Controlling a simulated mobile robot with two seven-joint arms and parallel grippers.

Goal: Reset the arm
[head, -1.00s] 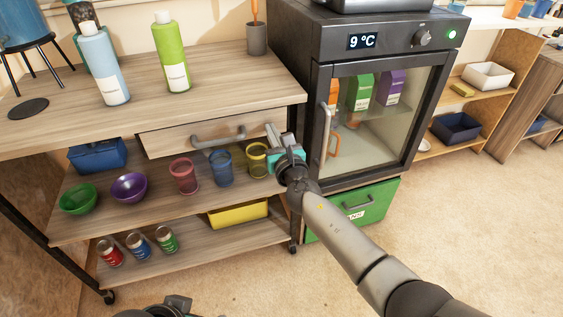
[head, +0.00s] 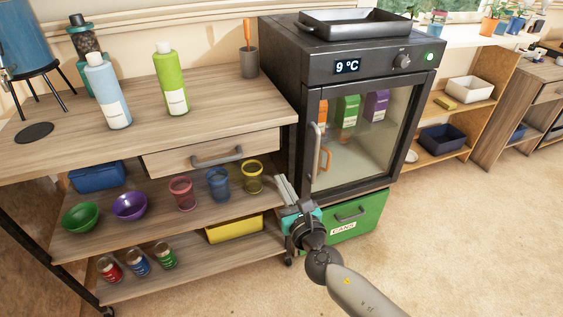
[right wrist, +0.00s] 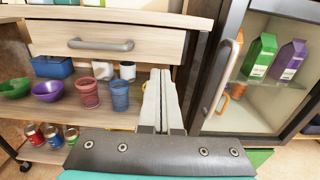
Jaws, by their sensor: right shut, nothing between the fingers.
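My right gripper (head: 285,190) is shut and empty. It is in front of the gap between the wooden shelf unit (head: 230,100) and the black fridge (head: 375,60). In the right wrist view its two fingers (right wrist: 161,95) lie together, pointing toward the unit. It looks clear of the drawer (head: 212,158), which has a grey handle and appears nearly closed. My left gripper is not in view.
The glass-door fridge stands closed, with cartons inside and a tray (head: 355,22) on top. A green CANS drawer (head: 352,218) is below it. Cups, bowls and cans stand on the unit's shelves. The floor (head: 450,240) at right is clear.

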